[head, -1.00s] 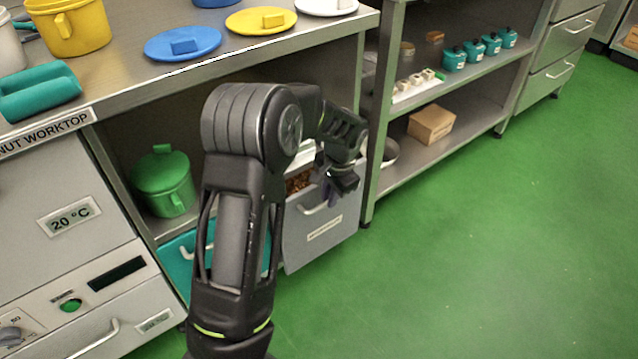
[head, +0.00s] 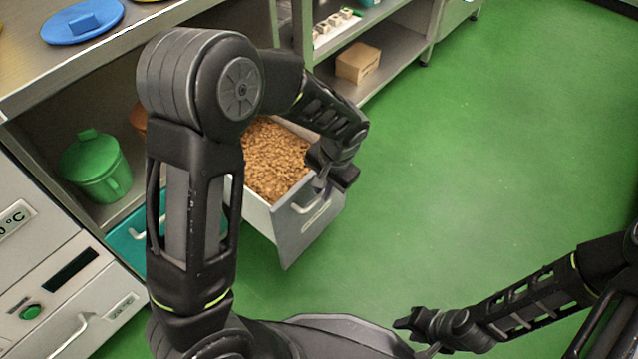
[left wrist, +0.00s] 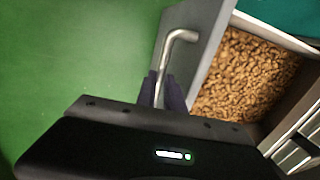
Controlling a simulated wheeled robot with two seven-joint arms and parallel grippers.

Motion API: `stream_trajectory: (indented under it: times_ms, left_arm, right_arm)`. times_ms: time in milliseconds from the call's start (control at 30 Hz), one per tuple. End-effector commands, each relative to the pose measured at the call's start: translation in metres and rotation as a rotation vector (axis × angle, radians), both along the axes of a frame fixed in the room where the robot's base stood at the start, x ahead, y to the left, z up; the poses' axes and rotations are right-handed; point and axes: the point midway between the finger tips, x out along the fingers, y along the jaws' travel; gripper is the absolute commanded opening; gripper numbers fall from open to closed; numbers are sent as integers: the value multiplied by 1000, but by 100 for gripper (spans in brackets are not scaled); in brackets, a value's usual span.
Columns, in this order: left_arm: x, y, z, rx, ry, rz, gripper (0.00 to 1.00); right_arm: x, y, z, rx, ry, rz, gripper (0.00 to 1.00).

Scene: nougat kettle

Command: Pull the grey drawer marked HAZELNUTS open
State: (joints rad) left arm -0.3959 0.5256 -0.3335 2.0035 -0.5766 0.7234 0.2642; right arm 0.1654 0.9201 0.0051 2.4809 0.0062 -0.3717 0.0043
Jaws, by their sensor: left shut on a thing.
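The grey drawer (head: 298,232) stands well out from under the worktop, and brown nuts (head: 270,160) show inside it. Its label is too small and slanted to read. My left gripper (head: 324,184) is at the drawer's front, shut on the bar handle (head: 306,204). The left wrist view shows the metal handle (left wrist: 180,36) running down between the gripper's fingers (left wrist: 161,92), with the nuts (left wrist: 245,75) to the right. My right gripper (head: 408,322) is low over the floor, away from the drawer; whether its jaws are open is unclear.
A teal drawer (head: 128,240) sits left of the grey one, below a green lidded bucket (head: 97,168). A shelf with a cardboard box (head: 357,64) stands behind. The green floor (head: 480,150) in front and to the right is clear.

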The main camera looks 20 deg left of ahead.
Motion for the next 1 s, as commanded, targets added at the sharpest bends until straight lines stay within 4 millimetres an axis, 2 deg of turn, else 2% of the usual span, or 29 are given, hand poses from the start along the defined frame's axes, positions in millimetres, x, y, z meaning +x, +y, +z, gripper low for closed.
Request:
stream_trajectory:
  times_ms: [133, 167, 433, 767, 1000]
  left_arm:
    - [0, 1, 0, 0, 1, 1, 0]
    - [0, 1, 0, 0, 1, 1, 13]
    - [0, 1, 0, 0, 0, 0, 34]
    - [0, 0, 5, 0, -1, 0, 34]
    - [-1, -7, 39, -1, -3, -2, 34]
  right_arm:
    - [0, 0, 0, 0, 0, 0, 36]
    - [0, 0, 0, 0, 0, 0, 36]
    - [0, 0, 0, 0, 0, 0, 36]
    - [0, 0, 3, 0, 0, 0, 36]
    - [-2, 0, 18, 2, 6, 3, 36]
